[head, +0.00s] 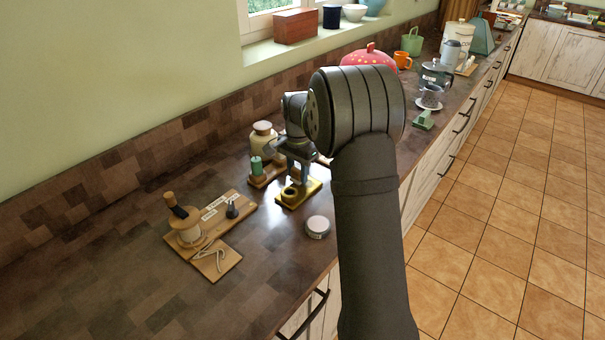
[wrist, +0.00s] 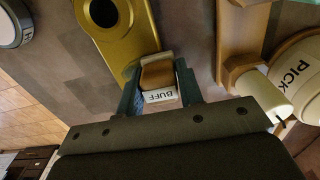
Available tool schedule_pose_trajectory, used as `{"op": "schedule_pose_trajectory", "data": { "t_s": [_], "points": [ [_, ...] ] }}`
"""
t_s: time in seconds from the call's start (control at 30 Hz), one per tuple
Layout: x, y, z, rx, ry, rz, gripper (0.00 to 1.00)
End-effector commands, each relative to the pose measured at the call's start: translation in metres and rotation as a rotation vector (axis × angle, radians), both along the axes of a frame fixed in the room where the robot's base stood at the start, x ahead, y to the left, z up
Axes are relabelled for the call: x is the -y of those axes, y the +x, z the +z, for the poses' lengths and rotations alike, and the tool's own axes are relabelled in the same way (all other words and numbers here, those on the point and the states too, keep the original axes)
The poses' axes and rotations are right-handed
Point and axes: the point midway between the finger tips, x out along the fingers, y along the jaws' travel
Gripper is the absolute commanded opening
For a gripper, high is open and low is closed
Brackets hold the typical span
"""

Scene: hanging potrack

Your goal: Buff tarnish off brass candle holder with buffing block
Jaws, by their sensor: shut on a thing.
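The brass candle holder (head: 309,188) is a flat golden plate with a round dark socket, lying on the counter in front of my gripper (head: 293,163). In the wrist view the brass holder (wrist: 136,33) runs from the top edge to just beyond the fingertips. My gripper (wrist: 158,84) is shut on the buffing block (wrist: 157,75), a small brown-topped block with a white "BUFF" label. The block's far end is at the near end of the brass plate; I cannot tell whether they touch. In the head view my gripper mostly hides the block.
A wooden stand with a green candle (head: 257,166) and a lidded jar (head: 263,139) stand close behind left. A round tin (head: 317,226) sits near the front edge. A wooden board (head: 222,214) with twine lies left. The counter's far left is clear.

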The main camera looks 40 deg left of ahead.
Motion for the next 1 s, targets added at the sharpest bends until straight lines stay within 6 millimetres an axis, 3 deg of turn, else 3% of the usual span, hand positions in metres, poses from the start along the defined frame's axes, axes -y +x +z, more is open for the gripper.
{"op": "schedule_pose_trajectory", "data": {
  "t_s": [0.63, 0.77, 1.0],
  "points": [
    [0.062, 0.001, -0.001, 0.000, -0.005, -0.004, 0.12],
    [0.059, 0.001, 0.024, 0.004, 0.000, -0.002, 0.12],
    [0.059, 0.001, 0.043, 0.002, -0.002, -0.002, 0.12]
  ]
}}
